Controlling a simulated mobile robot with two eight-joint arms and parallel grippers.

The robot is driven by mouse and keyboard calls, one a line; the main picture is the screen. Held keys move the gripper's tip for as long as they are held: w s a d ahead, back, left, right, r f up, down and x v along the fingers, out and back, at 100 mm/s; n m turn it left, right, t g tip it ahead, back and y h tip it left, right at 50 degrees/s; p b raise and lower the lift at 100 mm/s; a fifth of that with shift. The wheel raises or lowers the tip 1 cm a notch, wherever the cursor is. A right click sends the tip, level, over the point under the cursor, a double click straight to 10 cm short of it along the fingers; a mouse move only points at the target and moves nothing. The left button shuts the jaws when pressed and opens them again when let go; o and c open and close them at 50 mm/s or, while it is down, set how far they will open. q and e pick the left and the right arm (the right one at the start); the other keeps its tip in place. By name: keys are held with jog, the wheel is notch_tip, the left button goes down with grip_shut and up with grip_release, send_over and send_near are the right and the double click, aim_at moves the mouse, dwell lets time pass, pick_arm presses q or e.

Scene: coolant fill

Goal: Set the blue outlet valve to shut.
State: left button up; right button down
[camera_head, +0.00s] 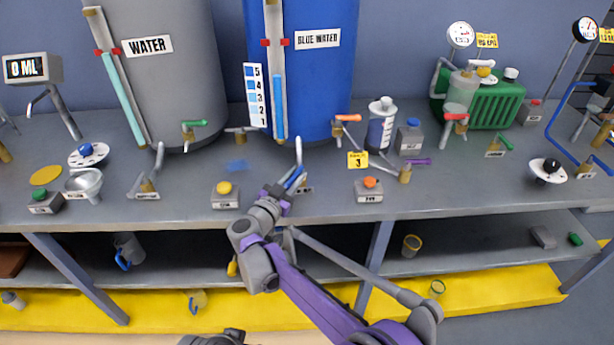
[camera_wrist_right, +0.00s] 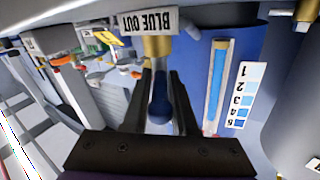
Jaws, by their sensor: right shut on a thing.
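The blue outlet valve is at the front of the bench, below the blue tank (camera_head: 335,75). In the right wrist view its brass body (camera_wrist_right: 157,47) stands beside a "BLUE OUT" label (camera_wrist_right: 148,20), and its blue handle (camera_wrist_right: 160,108) lies between my fingers. My right gripper (camera_wrist_right: 160,100) is shut on that handle. In the head view my right gripper (camera_head: 288,187) reaches the valve from below and hides most of it. A grey spout (camera_head: 298,152) rises just behind. My left gripper does not show clearly.
A yellow button box (camera_head: 225,196) stands left of my gripper and an orange button box (camera_head: 369,190) right of it. A purple-handled valve (camera_head: 407,172) is further right. The grey water tank (camera_head: 170,70) is at left. The bench front edge runs under my right arm.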

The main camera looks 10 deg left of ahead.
dwell(0.3)
jog(key=c, duration=0.8)
grip_release()
jog(key=shift+o, duration=0.2)
